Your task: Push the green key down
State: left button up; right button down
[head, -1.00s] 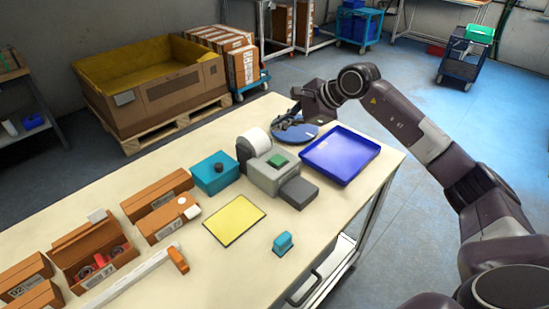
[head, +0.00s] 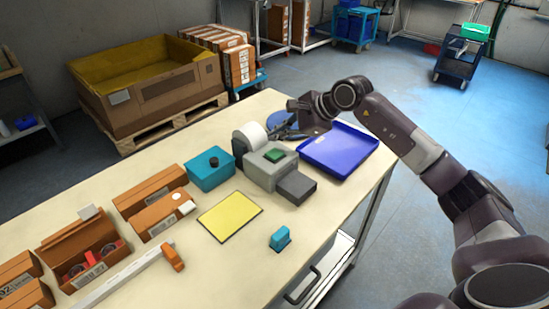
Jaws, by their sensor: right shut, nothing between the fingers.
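A white paper roll (head: 254,134) stands at the printer's back left. My right gripper (head: 274,133) is shut and empty. It reaches in from the right, just behind the printer and beyond the key, and appears apart from the key. My left gripper is not in view.
A blue tray (head: 338,152) lies right of the printer, under my right arm. A blue round dish (head: 281,117) is partly hidden behind the gripper. A teal box (head: 211,171), a yellow mat (head: 230,216) and brown cartons (head: 161,220) occupy the left side.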

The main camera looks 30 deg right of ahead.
aim_at(271, 152)
jog(key=shift+f+b, duration=0.95)
jog(key=shift+f, duration=0.6)
jog(key=shift+f+b, duration=0.35)
jog(key=shift+b, duration=0.15)
jog(key=shift+f+b, duration=0.7)
jog(key=shift+f, duration=0.1)
dwell(0.7)
jog(key=shift+r, duration=0.1)
jog(key=shift+r+p, duration=0.65)
jog(key=shift+r, duration=0.4)
jog(key=shift+r+p, duration=1.4)
jog(key=shift+r, duration=1.1)
